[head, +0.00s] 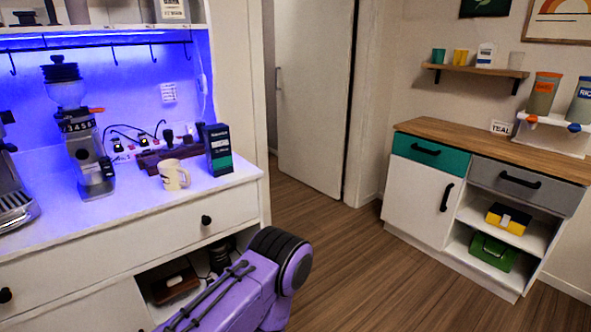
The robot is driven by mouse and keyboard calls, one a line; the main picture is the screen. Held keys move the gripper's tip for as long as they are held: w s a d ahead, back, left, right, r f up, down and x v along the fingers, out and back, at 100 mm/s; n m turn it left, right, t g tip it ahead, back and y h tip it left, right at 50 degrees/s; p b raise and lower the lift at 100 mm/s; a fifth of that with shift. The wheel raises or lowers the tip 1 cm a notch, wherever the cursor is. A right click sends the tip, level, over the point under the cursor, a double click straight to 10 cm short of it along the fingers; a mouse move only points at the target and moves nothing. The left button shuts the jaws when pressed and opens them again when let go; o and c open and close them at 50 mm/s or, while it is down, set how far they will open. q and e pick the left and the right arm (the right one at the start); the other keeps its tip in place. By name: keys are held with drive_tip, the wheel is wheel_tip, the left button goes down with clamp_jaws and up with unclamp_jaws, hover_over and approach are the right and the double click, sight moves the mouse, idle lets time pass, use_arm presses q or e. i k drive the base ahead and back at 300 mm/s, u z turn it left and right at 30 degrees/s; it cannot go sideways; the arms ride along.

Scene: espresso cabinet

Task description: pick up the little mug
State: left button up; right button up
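The little mug (171,175) is cream-coloured with a dark mark on its side. It stands upright on the white cabinet top (125,208), towards its right end, with its handle on the right. Neither of my grippers shows in the head view. A purple link of one of my arms rises from the bottom edge in front of the cabinet, below and to the right of the mug and apart from it.
A dark box (217,150) stands close to the right of the mug. A wooden rack (165,157) is behind it, and a coffee grinder (88,150) is to the left. The counter in front of the mug is clear. A second cabinet (421,185) stands across the open floor.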

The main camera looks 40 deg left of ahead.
sight(171, 171)
drive_tip(key=z, duration=1.25)
drive_tip(key=k, duration=1.65)
drive_tip(key=u, duration=1.45)
